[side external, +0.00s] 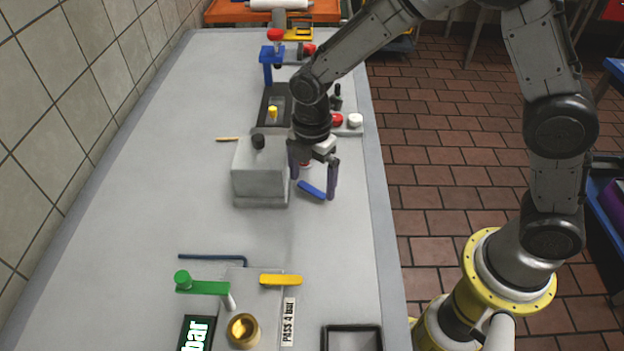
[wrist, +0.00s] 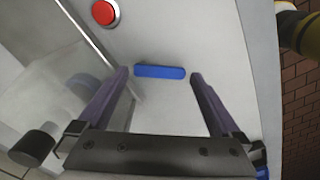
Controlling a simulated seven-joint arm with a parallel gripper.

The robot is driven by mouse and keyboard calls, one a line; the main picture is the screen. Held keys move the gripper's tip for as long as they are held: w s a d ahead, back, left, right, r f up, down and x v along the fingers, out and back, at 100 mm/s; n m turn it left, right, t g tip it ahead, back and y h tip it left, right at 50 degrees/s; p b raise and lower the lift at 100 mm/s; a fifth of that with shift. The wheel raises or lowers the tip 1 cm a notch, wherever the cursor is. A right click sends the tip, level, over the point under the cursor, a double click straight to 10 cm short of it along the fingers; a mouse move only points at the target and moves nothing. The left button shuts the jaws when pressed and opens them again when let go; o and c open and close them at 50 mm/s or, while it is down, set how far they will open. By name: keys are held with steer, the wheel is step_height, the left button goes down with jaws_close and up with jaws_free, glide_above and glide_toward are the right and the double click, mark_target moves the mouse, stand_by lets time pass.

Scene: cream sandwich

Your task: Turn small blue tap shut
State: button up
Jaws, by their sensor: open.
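The small blue tap handle (side external: 311,190) is a short bar beside the grey box, over the grey table. In the wrist view the blue handle (wrist: 160,72) lies crosswise between my two fingertips, a little beyond them. My gripper (side external: 313,188) is open and points down, with one finger on each side of the handle; it also shows in the wrist view (wrist: 160,75). I cannot tell whether either finger touches the handle. The tap's body under the handle is not visible.
A grey box (side external: 260,180) with a black knob stands close left of my gripper. A red button (wrist: 105,12) is near the handle. A green lever (side external: 205,288) and a yellow bar (side external: 281,280) lie toward the front. The table's left middle is clear.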

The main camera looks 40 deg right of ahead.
steer(key=shift+f, duration=0.4)
steer(key=shift+c, duration=0.3)
steer(key=c, duration=1)
steer(key=m, duration=0.3)
steer(key=a+m, duration=0.1)
steer(key=m, duration=0.1)
steer(key=shift+w+a+r+m, duration=0.1)
steer(key=shift+a+m, duration=0.05)
steer(key=shift+m, duration=0.25)
steer(key=shift+w+a+m, duration=0.15)
steer(key=shift+a+m, duration=0.1)
steer(key=shift+m, duration=1)
steer(key=shift+w+a+m, duration=0.15)
steer(key=shift+a+m, duration=0.05)
steer(key=shift+m, duration=1.05)
steer(key=o, duration=1.1)
steer(key=shift+c, duration=0.2)
